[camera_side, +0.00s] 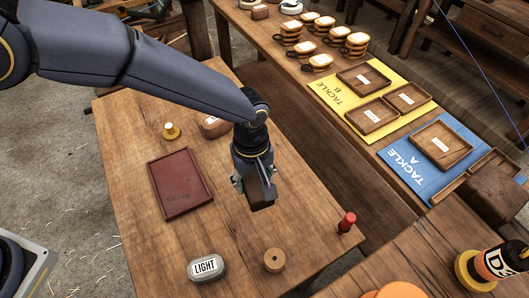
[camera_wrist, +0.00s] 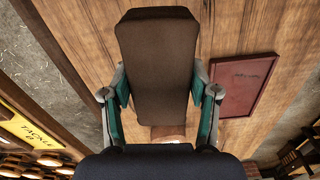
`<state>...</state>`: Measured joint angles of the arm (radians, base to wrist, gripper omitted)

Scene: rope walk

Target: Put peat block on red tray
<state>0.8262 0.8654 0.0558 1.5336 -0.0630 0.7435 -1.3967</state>
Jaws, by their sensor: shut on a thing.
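A dark brown peat block (camera_side: 262,194) is between the fingers of my gripper (camera_side: 254,181), held above the wooden table. The block (camera_wrist: 155,70) fills the middle of the wrist view, with a finger against each side. My gripper (camera_wrist: 160,98) is shut on it. The red tray (camera_side: 180,183) lies flat and empty on the table, to the left of my gripper in the side view. The tray (camera_wrist: 241,85) is on the right in the wrist view, apart from the block.
On the table are a grey "LIGHT" block (camera_side: 207,266), a round wooden piece (camera_side: 274,260), a red cylinder (camera_side: 347,222), a small yellow piece (camera_side: 171,131) and a labelled brown block (camera_side: 213,127). Yellow (camera_side: 335,99) and blue (camera_side: 410,174) mats with wooden trays lie on the bench beyond.

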